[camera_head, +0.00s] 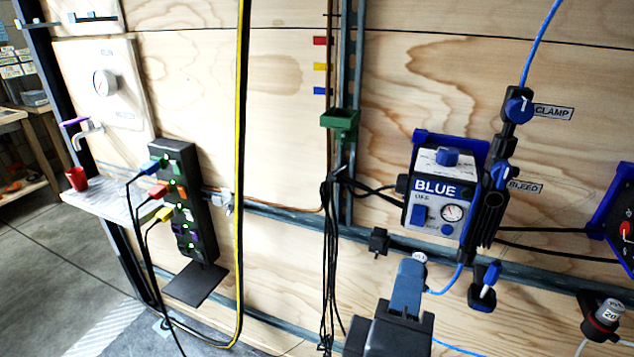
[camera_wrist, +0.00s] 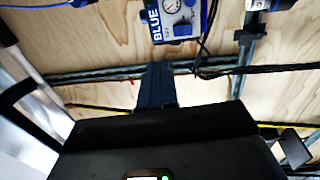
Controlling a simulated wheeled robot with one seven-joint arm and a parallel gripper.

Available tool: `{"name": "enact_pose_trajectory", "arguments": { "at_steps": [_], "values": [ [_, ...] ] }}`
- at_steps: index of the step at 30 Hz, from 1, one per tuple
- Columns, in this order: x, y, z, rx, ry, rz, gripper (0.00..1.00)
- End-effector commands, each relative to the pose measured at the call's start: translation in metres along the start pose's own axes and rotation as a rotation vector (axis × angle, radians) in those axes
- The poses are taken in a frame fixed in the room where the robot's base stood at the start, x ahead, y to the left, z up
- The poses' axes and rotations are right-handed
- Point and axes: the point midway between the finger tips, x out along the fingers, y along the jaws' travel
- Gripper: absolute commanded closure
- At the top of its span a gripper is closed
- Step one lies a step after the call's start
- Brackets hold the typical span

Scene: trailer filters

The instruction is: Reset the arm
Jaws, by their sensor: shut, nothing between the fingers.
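My gripper (camera_head: 411,266) shows at the bottom of the head view, its blue fingers pointing up and closed together with nothing between them. It stands in front of the plywood wall, below and left of the blue control box marked BLUE (camera_head: 433,188). In the wrist view my gripper (camera_wrist: 158,68) points up from the dark wrist body, its fingers shut. The same BLUE box (camera_wrist: 175,20) hangs above it there, apart from the fingers. I cannot tell the exact gap between my fingers and the wall.
A black power strip (camera_head: 182,200) with coloured plugs hangs at left. A green holder (camera_head: 341,122) carries black cables. A clamp valve (camera_head: 518,108) and a cylindrical filter (camera_head: 603,318) are at right. A red cup (camera_head: 76,178) stands on a small shelf. The floor at lower left is clear.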

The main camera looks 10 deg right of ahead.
Motion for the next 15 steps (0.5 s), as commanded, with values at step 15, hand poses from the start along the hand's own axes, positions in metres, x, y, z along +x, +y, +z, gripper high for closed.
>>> {"name": "enact_pose_trajectory", "arguments": {
  "at_steps": [15],
  "values": [
    [-0.069,-0.131,0.044,0.302,0.333,-0.440,1.00]
  ]
}}
